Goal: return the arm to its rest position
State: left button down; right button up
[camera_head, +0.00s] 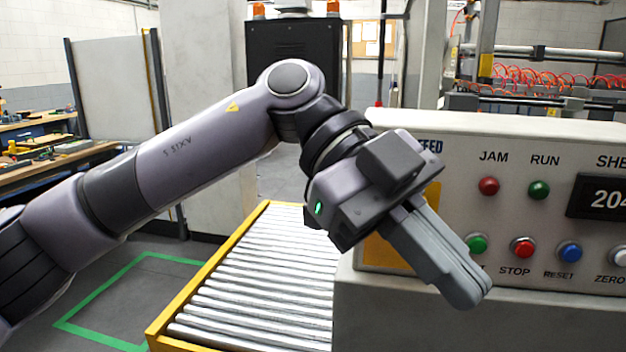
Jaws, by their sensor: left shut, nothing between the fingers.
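My left arm comes in from the left, rises to an elbow-like joint near the top middle, then bends down to the right. My left gripper (468,290) is shut and empty, its fingers together and pointing down to the right. In the picture it overlaps the left end of the control panel (465,195) and hides part of the panel's face and label. I cannot tell whether it touches the panel. My right gripper is not in view.
A yellow-framed roller conveyor (255,290) lies below the arm. The panel carries several coloured buttons, including a red one (522,247), and a display (600,196). A workbench (60,165) stands at the left. Green tape (95,293) marks the floor.

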pick_arm(q)
jog(key=w+a+f+n+t+h+p, duration=0.25)
jog(key=w+n+t+h, duration=0.65)
jog(key=h, duration=0.9)
jog(key=w+a+f+n+t+y, duration=0.4)
jog(key=a+f+n+t+y, duration=0.1)
jog(key=f+n+t, duration=0.3)
jog(key=w+a+f+n+t+y, duration=0.3)
jog(key=a+f+n+t+y, duration=0.25)
jog(key=n+t, duration=0.35)
jog(key=s+a+f+n+y, duration=0.1)
jog(key=a+f+y, duration=0.2)
jog(key=f, duration=0.3)
jog(key=s+a+f+n+g+y, duration=0.1)
jog(key=s+a+f+y, duration=0.15)
jog(key=f, duration=0.35)
jog(key=s+a+f+n+y, duration=0.1)
jog(key=a+f+y, duration=0.25)
jog(key=f, duration=0.25)
jog(key=s+a+f+g+y, duration=0.2)
jog(key=s+a+f+g, duration=0.1)
jog(key=s+f, duration=0.3)
jog(key=s+a+f+g+y+p, duration=0.1)
jog(key=s+a+f+g+y, duration=0.1)
jog(key=s+a+f, duration=0.3)
jog(key=s+f+g, duration=0.1)
jog(key=s+f, duration=0.1)
jog(key=s, duration=0.1)
jog(key=shift+f+m, duration=0.15)
jog(key=shift+m, duration=0.15)
